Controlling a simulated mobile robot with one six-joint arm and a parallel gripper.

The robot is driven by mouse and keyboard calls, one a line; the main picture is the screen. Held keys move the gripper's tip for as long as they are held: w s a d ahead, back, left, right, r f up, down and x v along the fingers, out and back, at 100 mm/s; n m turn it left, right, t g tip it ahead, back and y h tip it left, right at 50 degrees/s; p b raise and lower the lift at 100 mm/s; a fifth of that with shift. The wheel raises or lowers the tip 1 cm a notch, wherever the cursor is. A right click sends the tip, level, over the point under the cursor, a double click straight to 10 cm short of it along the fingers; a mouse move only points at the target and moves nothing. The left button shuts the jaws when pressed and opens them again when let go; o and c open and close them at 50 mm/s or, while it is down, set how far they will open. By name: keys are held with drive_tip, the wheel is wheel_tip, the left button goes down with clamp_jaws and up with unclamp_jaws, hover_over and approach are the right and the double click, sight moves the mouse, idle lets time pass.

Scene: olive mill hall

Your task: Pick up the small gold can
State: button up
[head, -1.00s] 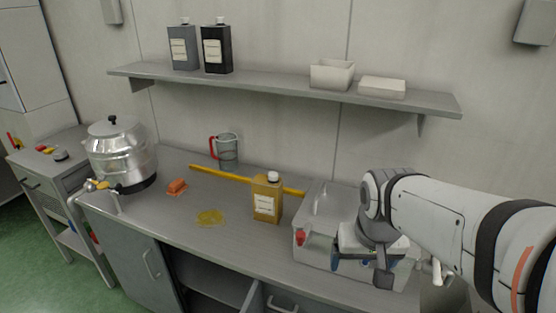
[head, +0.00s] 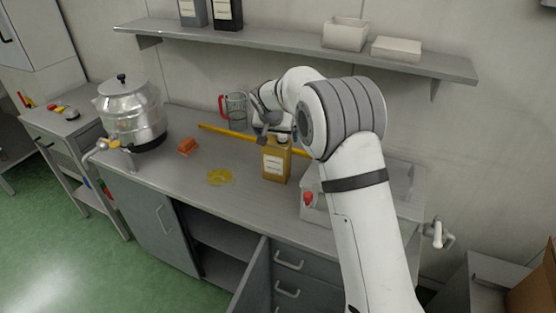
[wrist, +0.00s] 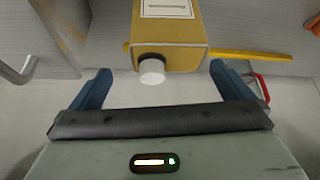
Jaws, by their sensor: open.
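The small gold can (head: 276,164) stands upright on the grey counter, with a white label on its front. My gripper (head: 268,128) is above and just behind the can's top in the head view, and the arm hides part of that area. In the wrist view the gold can (wrist: 172,32) and its white cap (wrist: 151,72) show between and beyond the two blue fingers (wrist: 165,88). The fingers are wide apart and empty, and the can does not appear gripped.
A yellow bar (head: 226,133) lies behind the can. A clear jug with a red handle (head: 236,110), an orange block (head: 188,146), a yellow spill (head: 220,177) and a steel urn (head: 132,112) are to the left. A grey box-like unit (head: 314,200) is close right. A shelf (head: 290,46) overhangs behind.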

sight(275, 141)
drive_tip(key=shift+w+a+f, duration=0.35)
drive_tip(key=shift+w+f, duration=0.15)
drive_tip(key=shift+f, duration=0.1)
drive_tip(key=shift+s+p+x, duration=0.2)
drive_tip(key=shift+p+x, duration=1.6)
drive_tip(key=shift+x, duration=1.75)
drive_tip(key=shift+a+f, duration=0.1)
drive_tip(key=shift+a, duration=0.05)
drive_tip(key=shift+c, duration=0.3)
drive_tip(key=c, duration=1.7)
drive_tip(key=shift+c, duration=0.2)
drive_tip(key=shift+r, duration=0.25)
